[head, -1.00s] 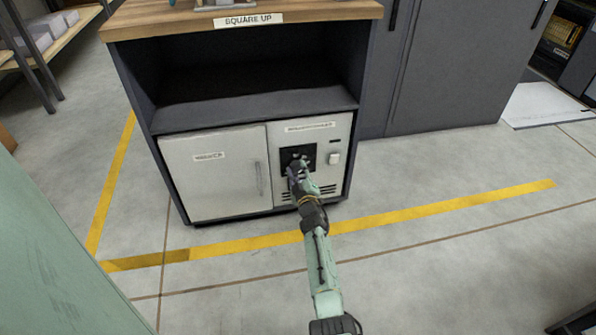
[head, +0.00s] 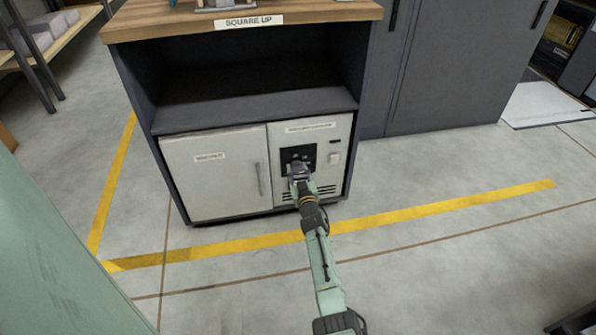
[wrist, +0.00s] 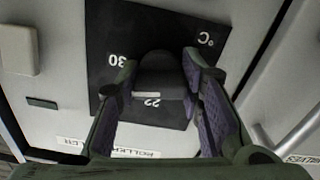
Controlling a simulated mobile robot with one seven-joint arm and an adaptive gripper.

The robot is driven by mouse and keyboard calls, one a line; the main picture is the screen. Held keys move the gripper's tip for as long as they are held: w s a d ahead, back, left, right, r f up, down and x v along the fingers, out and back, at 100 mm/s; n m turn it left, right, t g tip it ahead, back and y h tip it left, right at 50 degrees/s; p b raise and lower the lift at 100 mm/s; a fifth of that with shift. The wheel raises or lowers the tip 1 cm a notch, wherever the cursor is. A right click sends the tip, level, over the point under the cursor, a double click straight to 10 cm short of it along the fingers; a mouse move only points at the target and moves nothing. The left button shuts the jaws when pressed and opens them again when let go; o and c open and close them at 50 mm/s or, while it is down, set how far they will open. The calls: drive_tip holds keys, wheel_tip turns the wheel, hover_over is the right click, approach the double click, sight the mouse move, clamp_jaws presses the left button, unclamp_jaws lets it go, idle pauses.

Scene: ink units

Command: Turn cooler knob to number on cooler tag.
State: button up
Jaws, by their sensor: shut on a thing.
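The cooler (head: 230,172) is a white unit in the lower part of a dark cabinet, with a door at left and a control panel at right. Its dark knob (wrist: 160,76) sits on a black dial plate (wrist: 108,25) marked 30, 22 and °C in the wrist view. My gripper (wrist: 158,72) is shut on the knob, a finger on each side. In the head view my gripper (head: 300,168) covers the knob. A tag (head: 209,157) on the door and a label (head: 310,127) above the dial are too blurred to read.
An open dark shelf (head: 255,85) lies above the cooler, under a wooden top with a SQUARE UP sign (head: 249,22). A white button (head: 334,158) is right of the dial. The door handle (head: 260,179) is to its left. The floor in front is clear.

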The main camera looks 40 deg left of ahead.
sight(295, 143)
drive_tip(key=shift+m, duration=1.2)
drive_tip(key=o, duration=1.2)
drive_tip(key=shift+c, duration=0.2)
wheel_tip(295, 143, up, 10)
drive_tip(key=shift+s, duration=0.1)
